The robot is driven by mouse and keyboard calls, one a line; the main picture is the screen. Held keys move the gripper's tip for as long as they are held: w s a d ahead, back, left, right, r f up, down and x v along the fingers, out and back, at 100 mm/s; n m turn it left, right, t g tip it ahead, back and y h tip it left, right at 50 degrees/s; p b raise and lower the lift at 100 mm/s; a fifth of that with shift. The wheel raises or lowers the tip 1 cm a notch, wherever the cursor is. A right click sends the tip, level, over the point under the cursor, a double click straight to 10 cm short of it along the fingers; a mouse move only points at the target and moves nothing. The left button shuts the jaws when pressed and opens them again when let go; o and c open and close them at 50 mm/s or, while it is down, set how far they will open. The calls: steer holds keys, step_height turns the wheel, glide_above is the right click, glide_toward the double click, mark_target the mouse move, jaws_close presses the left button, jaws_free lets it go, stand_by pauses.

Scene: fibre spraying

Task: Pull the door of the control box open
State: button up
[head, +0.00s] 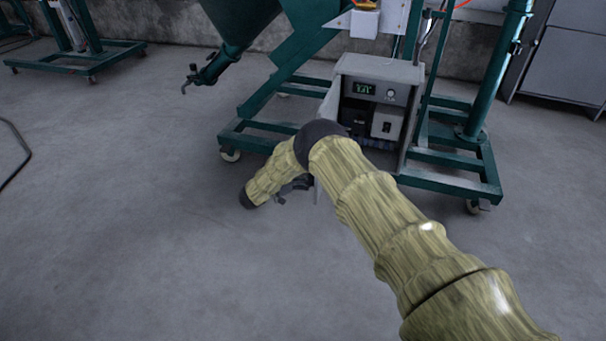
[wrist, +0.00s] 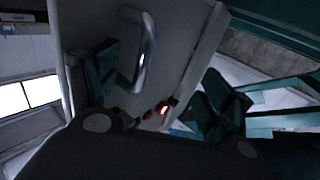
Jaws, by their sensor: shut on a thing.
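The control box (head: 385,68) is a grey cabinet on a green wheeled frame. Its front shows a lit display, a dial and dark and light units inside. Its pale door (head: 329,104) stands out at the left, swung away from the front, seen nearly edge-on and partly hidden by my arm. In the wrist view the door (wrist: 185,50) fills the middle, with a shiny curved handle (wrist: 146,50) and a red-lit button. My gripper (head: 297,184) is mostly hidden behind my arm. In the wrist view its fingers (wrist: 158,85) lie either side of the door; the exact contact is hidden.
The green frame (head: 450,182) with casters stands under and around the box. A green hopper (head: 238,18) with a nozzle hangs to the left. A grey cabinet (head: 566,62) stands at the back right.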

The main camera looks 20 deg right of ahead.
steer(key=shift+w+r, duration=0.2)
steer(key=shift+r, duration=0.1)
steer(key=shift+c, duration=0.5)
steer(key=shift+s+a+f, duration=0.1)
steer(key=shift+s+a, duration=0.1)
steer(key=shift+a, duration=0.2)
steer(key=shift+c, duration=0.9)
steer(key=v, duration=1.1)
steer(key=shift+s+a+f, duration=0.2)
steer(key=shift+a, duration=0.05)
steer(key=c, duration=0.4)
steer(key=shift+o, duration=0.2)
